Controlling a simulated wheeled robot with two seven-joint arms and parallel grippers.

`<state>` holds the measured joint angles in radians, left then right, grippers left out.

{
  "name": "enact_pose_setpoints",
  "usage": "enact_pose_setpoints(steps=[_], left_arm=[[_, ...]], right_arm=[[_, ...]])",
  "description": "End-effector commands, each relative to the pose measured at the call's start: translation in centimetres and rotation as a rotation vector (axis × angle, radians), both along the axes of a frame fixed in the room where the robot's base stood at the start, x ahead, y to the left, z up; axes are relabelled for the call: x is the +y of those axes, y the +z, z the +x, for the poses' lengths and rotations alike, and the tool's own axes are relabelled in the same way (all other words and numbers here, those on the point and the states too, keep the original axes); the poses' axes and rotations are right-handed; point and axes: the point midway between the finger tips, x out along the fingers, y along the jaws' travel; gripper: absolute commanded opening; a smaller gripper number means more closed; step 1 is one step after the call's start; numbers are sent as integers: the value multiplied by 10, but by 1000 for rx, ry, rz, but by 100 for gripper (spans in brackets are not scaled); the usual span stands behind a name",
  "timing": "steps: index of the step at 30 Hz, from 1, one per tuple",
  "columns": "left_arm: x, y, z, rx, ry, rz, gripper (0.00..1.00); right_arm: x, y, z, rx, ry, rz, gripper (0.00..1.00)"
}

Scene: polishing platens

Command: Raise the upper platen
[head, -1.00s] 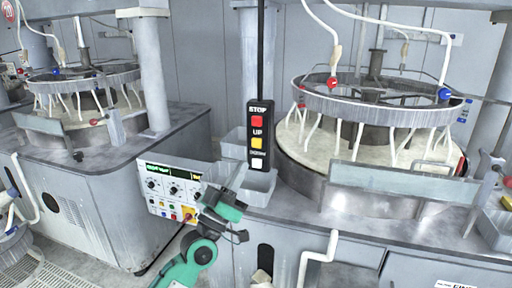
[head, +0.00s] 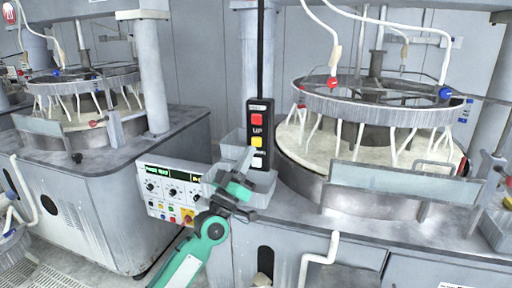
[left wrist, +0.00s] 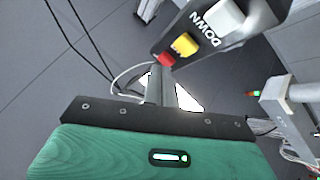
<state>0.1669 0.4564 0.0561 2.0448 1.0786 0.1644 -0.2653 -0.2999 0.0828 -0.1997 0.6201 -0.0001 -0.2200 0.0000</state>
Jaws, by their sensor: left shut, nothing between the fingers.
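A black hanging pendant (head: 258,112) has a red button (head: 257,119) under STOP, a yellow button (head: 257,142) under UP and a white button (head: 257,161). My left gripper (head: 247,160) is shut and empty, just left of the pendant's lower part. In the left wrist view, its closed fingers (left wrist: 161,82) point towards the red button (left wrist: 165,59) and yellow button (left wrist: 184,44); the white button (left wrist: 222,17) is farther off. I cannot tell whether they touch. A grey ring (head: 375,107) with white tubes stands above a cream disc (head: 318,157) on the right machine. My right gripper is not in view.
A control panel (head: 165,188) with knobs and buttons is left of my gripper. A clear guard (head: 400,184) edges the right machine. A similar machine (head: 90,165) stands at left.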

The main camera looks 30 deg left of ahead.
Motion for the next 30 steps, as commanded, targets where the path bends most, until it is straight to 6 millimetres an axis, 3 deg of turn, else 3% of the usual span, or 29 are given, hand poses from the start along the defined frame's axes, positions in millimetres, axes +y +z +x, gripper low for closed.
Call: enact_pose_setpoints(steps=[9, 30], left_arm=[[5, 0, 21, 1, 0, 0, 0], [5, 0, 21, 1, 0, 0, 0]], right_arm=[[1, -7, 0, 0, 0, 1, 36], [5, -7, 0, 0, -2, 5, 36]])
